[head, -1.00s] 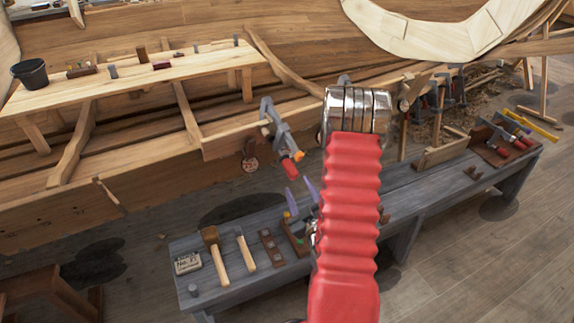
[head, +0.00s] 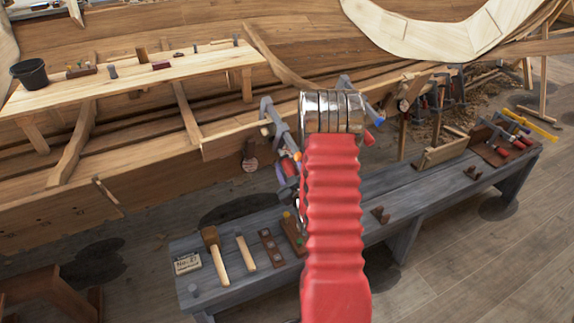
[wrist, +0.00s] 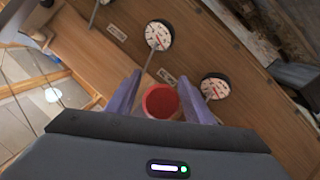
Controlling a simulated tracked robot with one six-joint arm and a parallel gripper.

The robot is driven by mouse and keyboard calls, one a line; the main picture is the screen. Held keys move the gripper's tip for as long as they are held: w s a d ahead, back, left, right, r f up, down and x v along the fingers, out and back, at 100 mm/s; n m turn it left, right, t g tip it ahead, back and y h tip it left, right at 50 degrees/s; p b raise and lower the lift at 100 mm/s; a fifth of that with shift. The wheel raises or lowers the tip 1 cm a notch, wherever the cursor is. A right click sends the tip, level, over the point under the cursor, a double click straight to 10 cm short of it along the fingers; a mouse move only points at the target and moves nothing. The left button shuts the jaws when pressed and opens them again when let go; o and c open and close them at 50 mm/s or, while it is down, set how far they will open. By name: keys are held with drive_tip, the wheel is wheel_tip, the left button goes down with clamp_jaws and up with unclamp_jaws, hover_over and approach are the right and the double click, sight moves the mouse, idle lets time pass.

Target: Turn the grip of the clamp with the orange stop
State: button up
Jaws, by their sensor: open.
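A grey clamp (head: 268,108) is fixed on the hull plank left of my arm in the head view. Its orange stop (head: 296,156) and red grip (head: 288,167) show low on it, partly covered by my gripper. In the wrist view the round end of the red grip (wrist: 160,101) lies between the two purple fingers of my open gripper (wrist: 160,98), with gaps on both sides. The contact depth cannot be told. A second clamp (head: 345,82), with a blue stop (head: 380,120) and red grip (head: 369,138), is right of my wrist.
Two round dials (wrist: 158,35) (wrist: 215,87) show beyond my fingers. Below is a grey bench (head: 345,218) with mallets (head: 215,255) and blocks. A light plank table (head: 130,75) with a black bucket (head: 30,73) is at the upper left.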

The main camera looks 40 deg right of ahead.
drive_tip(key=shift+w, duration=0.1)
drive_tip(key=shift+c, duration=0.3)
drive_tip(key=c, duration=0.9)
drive_tip(key=shift+a, duration=0.1)
drive_tip(key=shift+c, duration=0.4)
drive_tip(key=shift+y, duration=0.3)
